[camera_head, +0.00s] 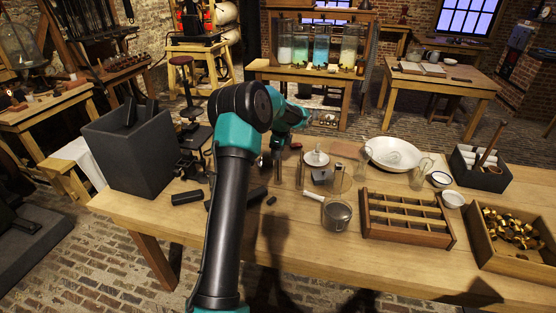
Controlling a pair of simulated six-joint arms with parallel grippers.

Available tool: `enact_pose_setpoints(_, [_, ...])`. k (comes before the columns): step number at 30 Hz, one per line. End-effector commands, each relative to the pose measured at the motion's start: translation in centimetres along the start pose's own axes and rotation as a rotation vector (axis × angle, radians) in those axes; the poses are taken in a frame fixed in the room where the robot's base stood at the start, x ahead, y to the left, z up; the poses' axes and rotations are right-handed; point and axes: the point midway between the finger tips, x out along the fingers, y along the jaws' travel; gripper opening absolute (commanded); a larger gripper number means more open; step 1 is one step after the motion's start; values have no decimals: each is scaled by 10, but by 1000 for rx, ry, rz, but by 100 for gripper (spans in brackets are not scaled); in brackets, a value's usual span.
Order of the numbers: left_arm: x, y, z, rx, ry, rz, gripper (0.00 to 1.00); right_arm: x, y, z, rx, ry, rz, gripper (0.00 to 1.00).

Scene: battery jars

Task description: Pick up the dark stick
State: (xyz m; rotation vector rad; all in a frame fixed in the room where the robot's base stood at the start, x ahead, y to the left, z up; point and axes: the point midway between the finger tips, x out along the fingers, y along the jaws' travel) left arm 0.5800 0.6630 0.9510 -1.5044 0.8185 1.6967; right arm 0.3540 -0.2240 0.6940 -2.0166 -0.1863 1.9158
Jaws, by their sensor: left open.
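Several dark sticks are in view, and I cannot tell which one the task means. One short black stick (187,197) lies on the left part of the table. Another dark piece (257,194) lies just right of my left forearm, partly hidden by it, with a small black piece (271,201) beside it. Two dark flat pieces (131,111) stand in the tall dark grey box (130,158) at the table's left end. My left gripper (277,160) points down over the middle of the table, apart from these pieces. It is open and small in view. My right gripper is not in view.
A wooden divided tray (407,238), glass beaker (337,216), white basin (392,164), and a box of brass parts (481,255) fill the table's right. A black box (482,178) holds white rolls and a brown stick. The front left tabletop is bare.

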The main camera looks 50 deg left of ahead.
Motion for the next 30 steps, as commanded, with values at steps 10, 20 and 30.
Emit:
enact_pose_setpoints(10, [0,0,0,0,0,0,46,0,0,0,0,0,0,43])
enact_pose_setpoints(20, [-1,0,0,0,0,0,17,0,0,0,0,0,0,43])
enact_pose_setpoints(30, [-1,0,0,0,0,0,0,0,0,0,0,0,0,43])
